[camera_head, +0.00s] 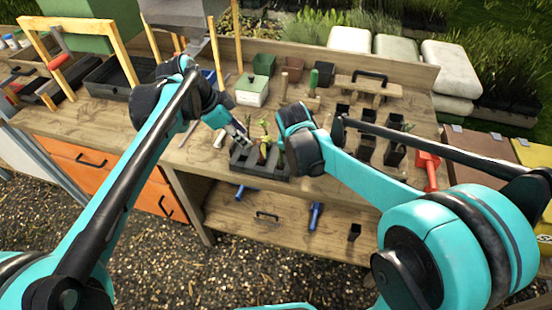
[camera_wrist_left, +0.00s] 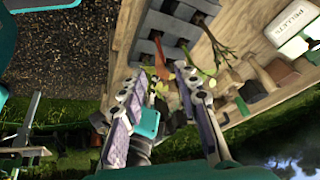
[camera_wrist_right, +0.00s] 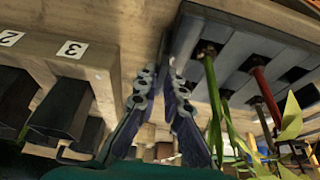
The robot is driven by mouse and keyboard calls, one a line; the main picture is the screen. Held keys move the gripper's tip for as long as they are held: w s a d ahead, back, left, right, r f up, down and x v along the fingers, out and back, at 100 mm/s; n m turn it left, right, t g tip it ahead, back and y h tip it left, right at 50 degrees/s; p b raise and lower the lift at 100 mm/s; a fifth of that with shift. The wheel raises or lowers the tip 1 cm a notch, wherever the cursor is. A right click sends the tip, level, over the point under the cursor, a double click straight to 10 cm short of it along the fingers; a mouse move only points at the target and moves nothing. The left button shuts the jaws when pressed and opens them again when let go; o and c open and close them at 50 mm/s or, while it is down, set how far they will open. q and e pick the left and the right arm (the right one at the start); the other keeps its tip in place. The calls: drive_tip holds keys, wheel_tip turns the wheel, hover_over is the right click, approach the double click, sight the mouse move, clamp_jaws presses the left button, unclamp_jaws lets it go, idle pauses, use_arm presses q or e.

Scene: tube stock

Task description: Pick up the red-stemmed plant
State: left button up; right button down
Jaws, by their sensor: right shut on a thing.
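A dark grey tray (camera_head: 262,172) with square cells stands near the bench's front edge, with several seedlings. The red-stemmed plant (camera_wrist_left: 159,48) rises from a cell in the left wrist view, its leaves reaching the gap between the fingers. It also shows in the right wrist view (camera_wrist_right: 268,98), beside a green-stemmed plant (camera_wrist_right: 213,100). My left gripper (camera_wrist_left: 164,78) is open with its fingers at either side of the plant's top. My right gripper (camera_wrist_right: 174,70) is shut at the tray's end, apparently on its wall; the exact contact is hard to see.
Several black pots (camera_head: 396,152) stand right of the tray, by a numbered wooden strip (camera_wrist_right: 50,45). A red scoop (camera_head: 429,168) lies at right.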

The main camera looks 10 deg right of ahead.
sight(261, 160)
use_arm(q)
drive_tip(key=w+d+f+m+y, duration=0.1)
drive_tip(key=f+m, duration=0.2)
drive_tip(key=m, duration=0.4)
drive_tip(key=d+f+m+t+y, duration=0.1)
drive_tip(key=f+m, duration=0.3)
drive_tip(key=m, duration=0.4)
drive_tip(key=w+d+f+m+y, duration=0.1)
drive_tip(key=d+f+m, duration=0.2)
drive_tip(key=m, duration=0.5)
drive_tip(key=shift+w+f+t+y, duration=0.3)
drive_tip(key=shift+f+t+y, duration=0.1)
clamp_jaws()
